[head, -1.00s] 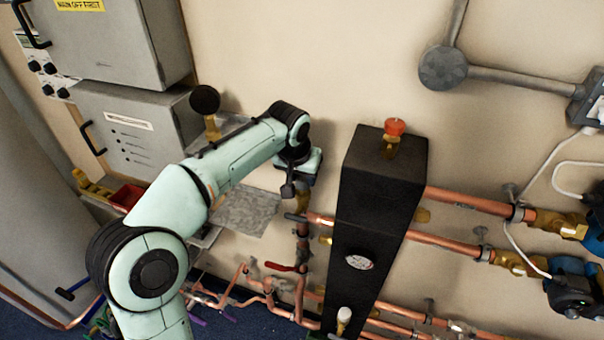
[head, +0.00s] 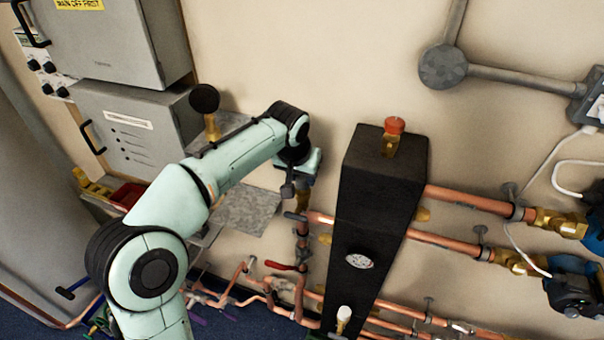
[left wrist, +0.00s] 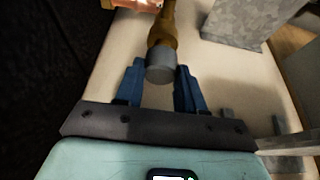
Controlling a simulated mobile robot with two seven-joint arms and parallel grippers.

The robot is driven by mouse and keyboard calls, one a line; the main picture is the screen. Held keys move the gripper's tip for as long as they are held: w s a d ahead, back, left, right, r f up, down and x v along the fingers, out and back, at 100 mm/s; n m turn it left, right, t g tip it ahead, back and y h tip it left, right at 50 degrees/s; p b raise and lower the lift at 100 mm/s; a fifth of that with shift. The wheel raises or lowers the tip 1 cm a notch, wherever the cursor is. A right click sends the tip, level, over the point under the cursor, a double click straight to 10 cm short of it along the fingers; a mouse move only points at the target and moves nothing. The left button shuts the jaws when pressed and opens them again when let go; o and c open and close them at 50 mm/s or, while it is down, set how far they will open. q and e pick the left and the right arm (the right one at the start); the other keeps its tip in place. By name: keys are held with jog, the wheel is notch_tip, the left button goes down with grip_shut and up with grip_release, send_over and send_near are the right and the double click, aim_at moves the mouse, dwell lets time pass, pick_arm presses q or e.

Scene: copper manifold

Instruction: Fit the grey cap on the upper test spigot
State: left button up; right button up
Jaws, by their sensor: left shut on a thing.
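The grey cap (left wrist: 160,70) is a short cylinder between the two blue fingers of my left gripper (left wrist: 161,72) in the left wrist view. The gripper is shut on it. The upper test spigot (left wrist: 163,30), a brass stub, is in line right behind the cap. The cap's face hides the joint, so I cannot tell how far it is over the spigot. In the head view my left gripper (head: 299,178) is just above the brass spigot (head: 302,201) on the copper pipe, left of the black column; the cap is hidden there. My right gripper is not in view.
The tall black column (head: 375,220) with a red-topped brass fitting (head: 394,130) stands close right of the gripper. A grey metal plate (head: 250,210) is to the left. A red-handled valve (head: 283,266) and copper pipes (head: 440,243) lie below and to the right.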

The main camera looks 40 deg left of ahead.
pick_arm(q)
jog(key=shift+f+b, duration=0.45)
jog(key=shift+f, duration=0.4)
jog(key=o, duration=1.1)
jog(key=p+v, duration=0.2)
jog(key=v, duration=1.1)
jog(key=shift+r, duration=0.2)
